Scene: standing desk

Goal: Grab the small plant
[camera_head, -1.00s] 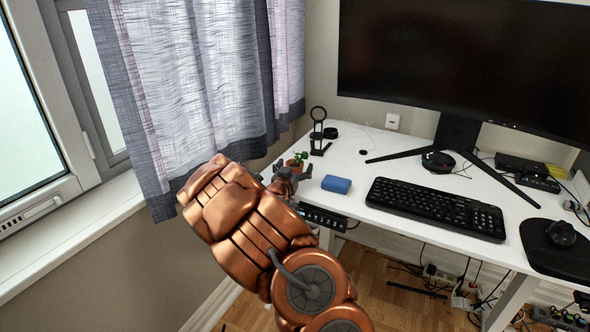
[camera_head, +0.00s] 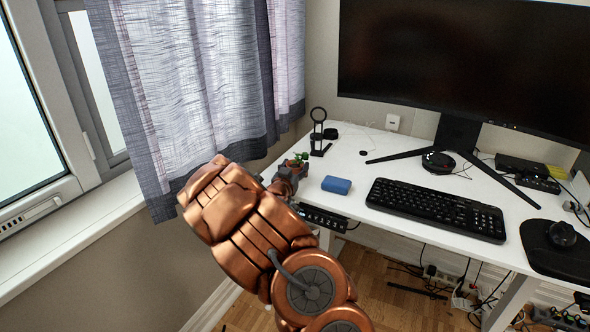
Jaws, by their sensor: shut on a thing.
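The small plant (camera_head: 301,157) has green leaves and stands in a small terracotta-coloured pot near the left front corner of the white desk (camera_head: 375,222). My gripper (camera_head: 290,172) is at the pot, shut on it, with a grey finger showing at the right side of the pot. My copper-coloured arm hides the lower part of the pot and much of the gripper. I cannot tell whether the pot touches the desk.
A blue box (camera_head: 337,185) lies just right of the gripper. A black stand (camera_head: 318,132) is behind the plant. The keyboard (camera_head: 436,208), monitor (camera_head: 462,62) and mouse (camera_head: 562,234) are further right. The curtain (camera_head: 205,85) hangs at the left.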

